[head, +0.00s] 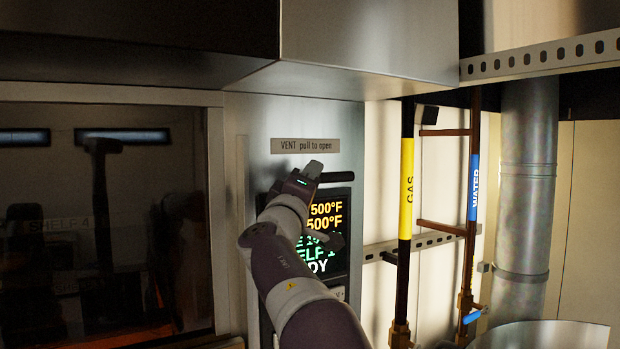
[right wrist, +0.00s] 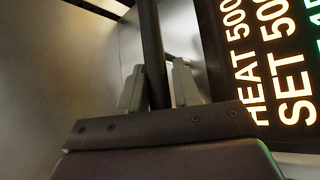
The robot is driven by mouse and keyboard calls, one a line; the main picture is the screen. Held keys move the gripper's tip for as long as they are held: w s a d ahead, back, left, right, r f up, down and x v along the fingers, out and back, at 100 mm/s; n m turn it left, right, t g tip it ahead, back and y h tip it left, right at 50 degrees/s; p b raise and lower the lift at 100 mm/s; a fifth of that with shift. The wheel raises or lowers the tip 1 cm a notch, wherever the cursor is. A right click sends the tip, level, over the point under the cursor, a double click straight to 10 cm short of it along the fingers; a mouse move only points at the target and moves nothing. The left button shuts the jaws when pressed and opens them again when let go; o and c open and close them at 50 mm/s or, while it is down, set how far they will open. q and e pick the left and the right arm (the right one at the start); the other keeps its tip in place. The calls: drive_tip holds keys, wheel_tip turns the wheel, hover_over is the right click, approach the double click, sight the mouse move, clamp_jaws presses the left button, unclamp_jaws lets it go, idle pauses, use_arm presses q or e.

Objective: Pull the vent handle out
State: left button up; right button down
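The vent handle (head: 338,177) is a dark horizontal bar under the label plate (head: 305,146) reading "VENT pull to open". My right gripper (head: 312,172) is at the left part of the handle and hides that end. In the right wrist view the dark bar (right wrist: 152,45) runs between the two grey fingers (right wrist: 157,88). The fingers sit close on either side of it, and the gripper looks shut on it. How far the handle stands out from the panel is hard to tell. My left gripper is not in view.
A lit display (head: 328,225) sits just below the handle, partly hidden by my right arm. A dark oven window (head: 110,220) is on the left. A metal hood (head: 370,40) overhangs above. Gas (head: 406,190) and water (head: 473,190) pipes stand to the right.

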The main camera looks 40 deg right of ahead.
drive_tip(key=s+b, duration=0.1)
drive_tip(key=b, duration=0.1)
drive_tip(key=s+f+b, duration=0.1)
drive_tip(key=s+b, duration=0.1)
drive_tip(key=b, duration=0.1)
drive_tip(key=shift+s+a+f, duration=0.1)
drive_tip(key=shift+s+a, duration=0.1)
drive_tip(key=shift+s, duration=0.05)
drive_tip(key=s, duration=0.1)
drive_tip(key=s+r+b, duration=0.1)
drive_tip(key=s, duration=0.2)
drive_tip(key=shift+a+r+b, duration=0.15)
drive_tip(key=shift+a+b, duration=0.15)
drive_tip(key=shift+b, duration=0.05)
drive_tip(key=c, duration=1.2)
unclamp_jaws()
drive_tip(key=shift+o, duration=1)
drive_tip(key=shift+s, duration=0.15)
drive_tip(key=shift+d, duration=0.15)
